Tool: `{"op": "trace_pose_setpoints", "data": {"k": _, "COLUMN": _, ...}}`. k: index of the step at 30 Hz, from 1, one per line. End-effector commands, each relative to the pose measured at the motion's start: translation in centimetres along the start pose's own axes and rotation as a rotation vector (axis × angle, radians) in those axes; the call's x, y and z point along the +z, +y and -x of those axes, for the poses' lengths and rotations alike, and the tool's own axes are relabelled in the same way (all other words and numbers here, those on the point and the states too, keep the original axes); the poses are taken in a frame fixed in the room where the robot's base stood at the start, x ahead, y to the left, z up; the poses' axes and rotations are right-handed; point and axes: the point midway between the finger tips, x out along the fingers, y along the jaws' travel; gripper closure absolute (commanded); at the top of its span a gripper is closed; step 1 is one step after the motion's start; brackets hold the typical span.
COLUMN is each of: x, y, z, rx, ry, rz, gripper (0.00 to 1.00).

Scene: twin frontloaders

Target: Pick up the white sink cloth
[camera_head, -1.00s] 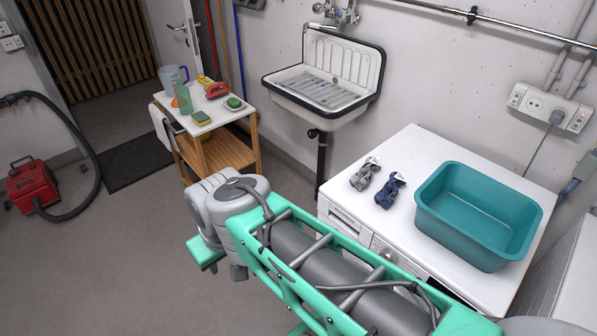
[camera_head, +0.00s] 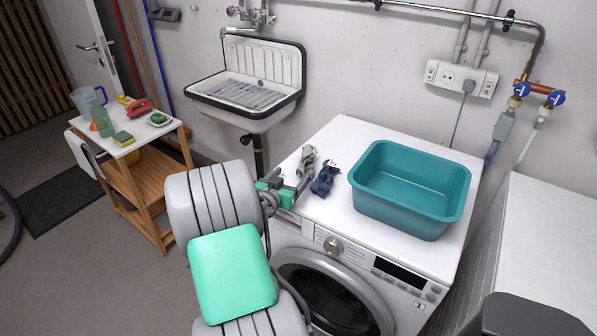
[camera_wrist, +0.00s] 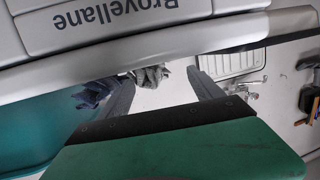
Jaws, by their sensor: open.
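A white cloth (camera_head: 84,154) hangs on the left side of the wooden trolley; I cannot tell if it is the sink cloth. No white cloth shows clearly in the sink (camera_head: 247,92), which has a grey grate. My gripper (camera_head: 294,188) is at the front left edge of the washing machine top, close to a grey crumpled cloth piece (camera_head: 307,160) and a navy one (camera_head: 324,179). In the wrist view my gripper (camera_wrist: 158,77) is open, with its dark fingers apart and nothing held. The grey piece (camera_wrist: 150,76) shows beyond the fingertips.
A teal basin (camera_head: 410,205) stands on the white washing machine (camera_head: 300,228). The wooden trolley (camera_head: 135,180) at left carries a jug, a green bottle, sponges and a red brush. Pipes with blue valves (camera_head: 519,90) run on the wall at right.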

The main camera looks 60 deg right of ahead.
Motion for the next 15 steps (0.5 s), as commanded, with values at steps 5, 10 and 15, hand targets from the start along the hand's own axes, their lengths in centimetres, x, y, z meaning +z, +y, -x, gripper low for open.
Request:
{"op": "trace_pose_setpoints", "data": {"k": 5, "x": -0.3, "y": 0.0, "z": -2.4, "rx": 0.001, "ry": 0.003, "rz": -0.001, "gripper": 0.25}}
{"op": "trace_pose_setpoints", "data": {"k": 10, "x": -0.4, "y": -0.1, "z": -5.3, "rx": 0.001, "ry": 0.001, "rz": 0.0, "gripper": 0.25}}
{"op": "trace_pose_setpoints", "data": {"k": 15, "x": -0.2, "y": -0.2, "z": -7.3, "rx": -0.001, "ry": 0.001, "rz": 0.0, "gripper": 0.25}}
